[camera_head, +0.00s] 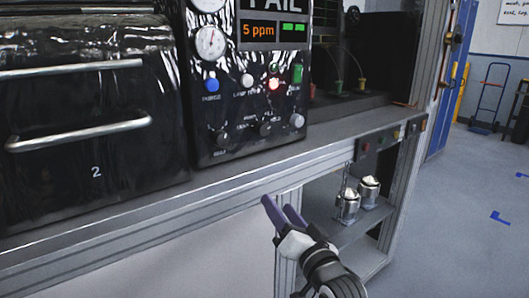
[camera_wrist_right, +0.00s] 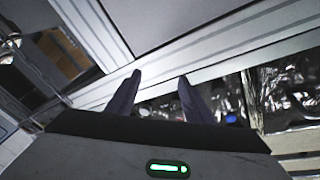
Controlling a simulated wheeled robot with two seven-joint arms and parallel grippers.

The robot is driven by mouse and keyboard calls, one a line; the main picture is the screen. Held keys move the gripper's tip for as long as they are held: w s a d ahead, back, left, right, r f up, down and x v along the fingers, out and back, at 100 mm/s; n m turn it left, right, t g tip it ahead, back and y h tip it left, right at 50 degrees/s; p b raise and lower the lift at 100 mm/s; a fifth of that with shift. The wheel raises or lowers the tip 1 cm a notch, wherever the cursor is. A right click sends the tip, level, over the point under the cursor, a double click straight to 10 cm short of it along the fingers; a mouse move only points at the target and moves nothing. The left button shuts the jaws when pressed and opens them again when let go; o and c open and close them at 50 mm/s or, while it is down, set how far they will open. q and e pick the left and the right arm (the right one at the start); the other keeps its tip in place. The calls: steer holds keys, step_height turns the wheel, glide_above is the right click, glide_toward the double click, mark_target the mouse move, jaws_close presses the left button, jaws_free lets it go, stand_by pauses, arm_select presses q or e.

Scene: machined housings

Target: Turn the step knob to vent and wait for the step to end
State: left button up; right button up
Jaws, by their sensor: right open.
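A black control panel (camera_head: 245,95) stands on the bench, with several small knobs along its lower part. A dark knob (camera_head: 223,139) is at the left, another dark knob (camera_head: 266,129) is in the middle, and a grey knob (camera_head: 297,121) is at the right. Their labels are too small to read, so I cannot tell which is the step knob. My right gripper (camera_head: 278,205) is open and empty, below and in front of the bench edge, apart from the knobs. It also shows in the right wrist view (camera_wrist_right: 159,78). My left gripper is out of view.
The panel display (camera_head: 258,32) reads 5 ppm under a partly cut-off word, and a lamp (camera_head: 274,84) glows red. The bench rail (camera_head: 170,209) runs between my gripper and the panel. Metal canisters (camera_head: 348,205) stand on a lower shelf. A black handled housing (camera_head: 90,175) is at left.

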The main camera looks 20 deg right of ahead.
mark_target(264, 132)
steer(key=w+d+r+m+t+b, duration=0.1)
steer(key=w+r+m+t, duration=0.15)
steer(key=r, duration=0.85)
steer(key=x, duration=0.8)
steer(key=shift+w, duration=0.3)
steer(key=shift+x, duration=0.8)
steer(key=c, duration=1)
